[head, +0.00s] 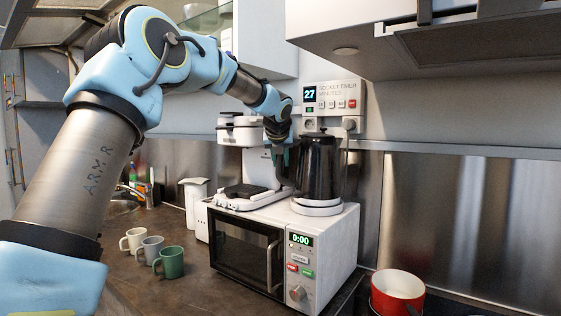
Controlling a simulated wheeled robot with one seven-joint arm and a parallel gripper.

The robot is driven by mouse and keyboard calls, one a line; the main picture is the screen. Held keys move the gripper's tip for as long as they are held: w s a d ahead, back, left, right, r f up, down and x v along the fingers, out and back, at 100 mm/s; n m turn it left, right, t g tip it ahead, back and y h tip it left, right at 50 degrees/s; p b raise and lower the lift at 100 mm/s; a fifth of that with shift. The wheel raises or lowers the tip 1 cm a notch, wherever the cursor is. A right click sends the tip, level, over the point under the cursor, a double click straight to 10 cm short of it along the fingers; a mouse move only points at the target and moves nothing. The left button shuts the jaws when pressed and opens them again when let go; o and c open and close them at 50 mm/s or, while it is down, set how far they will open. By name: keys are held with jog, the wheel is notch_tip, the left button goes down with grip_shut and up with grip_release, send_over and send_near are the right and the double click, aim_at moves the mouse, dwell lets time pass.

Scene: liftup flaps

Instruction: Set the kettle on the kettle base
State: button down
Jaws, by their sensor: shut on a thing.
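The black kettle (319,168) is upright over the white round kettle base (317,208) on top of the microwave. Its bottom meets the base in the picture, but I cannot tell whether it is fully seated or slightly above. My gripper (284,158) is at the kettle's left side, shut on its handle. The handle is mostly hidden by the fingers.
The white microwave (325,235) also bears a white coffee machine (259,170) close to my gripper's left. A wall timer (333,97) is behind the kettle. Several mugs (172,262) stand front left; a red pot (397,290) is at lower right. Cupboards hang above.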

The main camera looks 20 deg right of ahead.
jog(key=shift+f+b, duration=0.35)
jog(key=shift+f, duration=0.05)
jog(key=c, duration=1)
grip_release()
jog(key=shift+o, duration=0.4)
jog(key=shift+f, duration=0.2)
jog(key=shift+v, duration=0.85)
jog(key=p+v, duration=0.3)
jog(key=v, duration=0.6)
jog(key=shift+s+r+p, duration=0.15)
jog(key=shift+r+p, duration=0.05)
jog(key=shift+p, duration=0.15)
jog(key=shift+a, duration=0.1)
